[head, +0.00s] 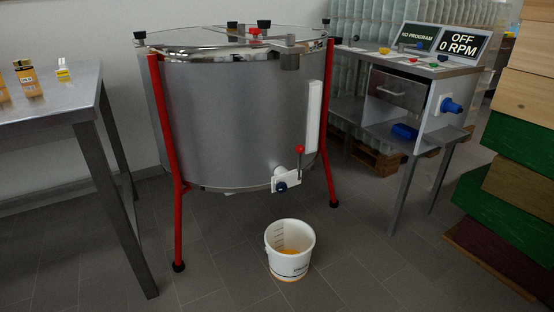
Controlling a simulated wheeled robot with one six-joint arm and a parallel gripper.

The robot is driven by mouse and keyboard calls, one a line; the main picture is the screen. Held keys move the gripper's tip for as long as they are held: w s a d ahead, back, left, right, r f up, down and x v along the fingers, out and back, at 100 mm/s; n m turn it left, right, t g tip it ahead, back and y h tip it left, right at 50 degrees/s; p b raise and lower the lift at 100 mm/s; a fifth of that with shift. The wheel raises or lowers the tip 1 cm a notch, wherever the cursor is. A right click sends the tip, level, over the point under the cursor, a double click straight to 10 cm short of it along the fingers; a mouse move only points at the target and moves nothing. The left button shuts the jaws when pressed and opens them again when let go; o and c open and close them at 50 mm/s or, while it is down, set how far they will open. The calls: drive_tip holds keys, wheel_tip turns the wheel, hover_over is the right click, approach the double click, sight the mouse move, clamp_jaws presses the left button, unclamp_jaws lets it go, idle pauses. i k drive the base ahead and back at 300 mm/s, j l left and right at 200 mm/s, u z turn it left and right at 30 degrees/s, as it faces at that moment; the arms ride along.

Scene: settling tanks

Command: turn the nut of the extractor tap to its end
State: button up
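The extractor (235,115) is a large steel drum on red legs in the middle of the head view. Its white tap (291,180) sticks out low on the front right. A dark blue knob-like nut (280,187) sits on the tap's face. A lever with a red ball end (299,149) stands upright beside it. From here I cannot tell how far the nut is turned. My gripper is not in view.
A white bucket (302,245) with some amber liquid stands on the floor below the tap. A steel table (45,95) is at left, a control bench (405,65) reading "OFF 0 RPM" at right, stacked wooden boxes (525,130) at far right. Floor in front is clear.

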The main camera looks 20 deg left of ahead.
sight(282, 187)
drive_tip(key=i+j+u, duration=0.15)
drive_tip(key=j, duration=0.3)
drive_tip(key=i+j+u, duration=0.1)
drive_tip(key=i+j, duration=0.15)
drive_tip(key=j, duration=0.15)
drive_tip(key=i+j+u, duration=0.15)
drive_tip(key=j, duration=0.25)
drive_tip(key=i, duration=0.05)
